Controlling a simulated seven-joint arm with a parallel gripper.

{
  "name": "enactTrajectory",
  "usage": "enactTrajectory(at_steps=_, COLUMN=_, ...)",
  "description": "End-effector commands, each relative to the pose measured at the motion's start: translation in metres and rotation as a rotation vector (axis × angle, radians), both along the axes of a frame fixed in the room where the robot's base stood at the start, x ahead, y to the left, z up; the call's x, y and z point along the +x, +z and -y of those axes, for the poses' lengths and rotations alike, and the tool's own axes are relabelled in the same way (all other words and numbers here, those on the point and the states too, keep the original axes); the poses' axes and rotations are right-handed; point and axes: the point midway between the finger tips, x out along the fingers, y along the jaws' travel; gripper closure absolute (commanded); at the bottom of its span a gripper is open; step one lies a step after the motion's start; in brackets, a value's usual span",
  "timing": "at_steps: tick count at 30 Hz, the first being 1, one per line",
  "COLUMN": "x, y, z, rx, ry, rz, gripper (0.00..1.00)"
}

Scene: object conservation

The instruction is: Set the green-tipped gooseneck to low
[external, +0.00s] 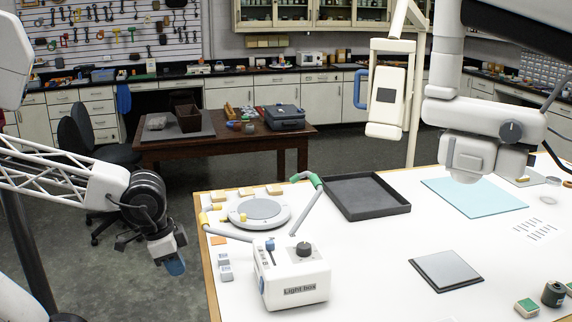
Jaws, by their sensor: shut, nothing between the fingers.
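The white light box (292,284), labelled "Light box", stands near the table's left front. A grey gooseneck with a green tip (318,181) rises from it, up and to the right, its head bent over to the left. A second gooseneck with a yellow tip (204,218) reaches out to the left. On top of the box are a black knob (304,250) and a blue-capped slider (270,245); their settings are too small to read. My gripper (175,266), with blue fingertips, is shut and empty, hanging beyond the table's left edge, apart from the light box.
A round grey plate (259,211) lies behind the box, with small wooden blocks around it. A black tray (365,196), a blue sheet (474,196) and a dark square plate (446,270) lie to the right. White equipment (478,140) hangs over the table's right side.

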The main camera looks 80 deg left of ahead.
Motion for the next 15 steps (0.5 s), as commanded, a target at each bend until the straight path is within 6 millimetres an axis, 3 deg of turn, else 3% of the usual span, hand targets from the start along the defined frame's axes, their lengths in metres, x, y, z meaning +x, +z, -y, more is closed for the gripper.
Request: enactTrajectory(at_steps=15, x=0.107, y=0.055, z=-0.049, rx=-0.02, ry=0.029, rz=0.08, gripper=1.0)
